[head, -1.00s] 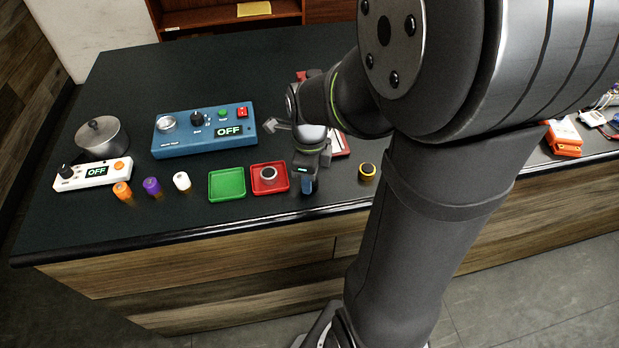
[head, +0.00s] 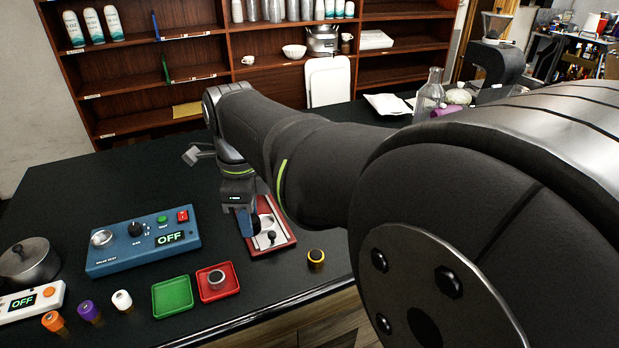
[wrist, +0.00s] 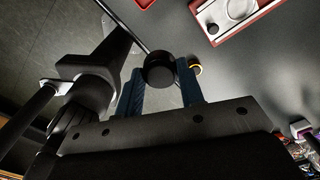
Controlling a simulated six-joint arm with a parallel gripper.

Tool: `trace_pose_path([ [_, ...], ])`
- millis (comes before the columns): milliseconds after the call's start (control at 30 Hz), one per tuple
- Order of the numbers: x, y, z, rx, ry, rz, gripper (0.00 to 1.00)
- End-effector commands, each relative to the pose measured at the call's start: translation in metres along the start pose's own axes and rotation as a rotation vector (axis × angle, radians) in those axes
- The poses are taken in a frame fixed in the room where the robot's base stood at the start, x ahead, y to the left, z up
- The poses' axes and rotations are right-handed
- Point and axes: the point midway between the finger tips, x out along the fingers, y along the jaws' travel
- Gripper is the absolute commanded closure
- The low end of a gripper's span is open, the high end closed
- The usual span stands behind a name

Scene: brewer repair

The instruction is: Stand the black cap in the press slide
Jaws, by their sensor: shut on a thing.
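My gripper (head: 246,222) has blue fingers. In the wrist view, the gripper (wrist: 160,88) is shut on the black cap (wrist: 159,70), whose round dark face shows between the fingertips. In the head view the cap cannot be made out. The likely press slide is a red-framed unit with a pale plate (head: 265,246), a round seat and a small black knob. In the head view my gripper overlaps its left side. In the wrist view, the unit (wrist: 235,16) lies at the upper right, apart from the cap. The height between them is unclear.
A black cylinder with a yellow ring (head: 316,260) stands right of the unit. A red tray (head: 234,287) holds a grey-rimmed round part. An empty green tray (head: 172,297) is beside it. A blue tester (head: 112,255) reads OFF. The counter behind the tester is clear.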

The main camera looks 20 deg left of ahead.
Motion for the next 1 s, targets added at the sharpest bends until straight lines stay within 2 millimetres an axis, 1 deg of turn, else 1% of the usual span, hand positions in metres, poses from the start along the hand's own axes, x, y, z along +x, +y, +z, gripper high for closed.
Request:
trace_pose_path([
  [67,-0.001,-0.006,0.001,0.001,0.001,0.002,0.9],
  [167,0.003,-0.023,0.004,0.002,0.002,0.003,0.9],
  [267,0.014,-0.047,0.007,0.003,0.003,0.005,0.9],
  [400,0.033,-0.086,0.01,0.003,0.002,0.005,0.9],
  [500,0.048,-0.111,0.011,0.003,0.002,0.005,0.9],
  [600,0.062,-0.133,0.01,0.002,0.002,0.004,0.9],
  [700,0.072,-0.148,0.01,0.002,0.001,0.003,0.9],
  [800,0.079,-0.158,0.009,0.001,0.0,0.001,0.9],
  [1000,0.087,-0.164,0.009,0.0,0.0,0.001,0.9],
])
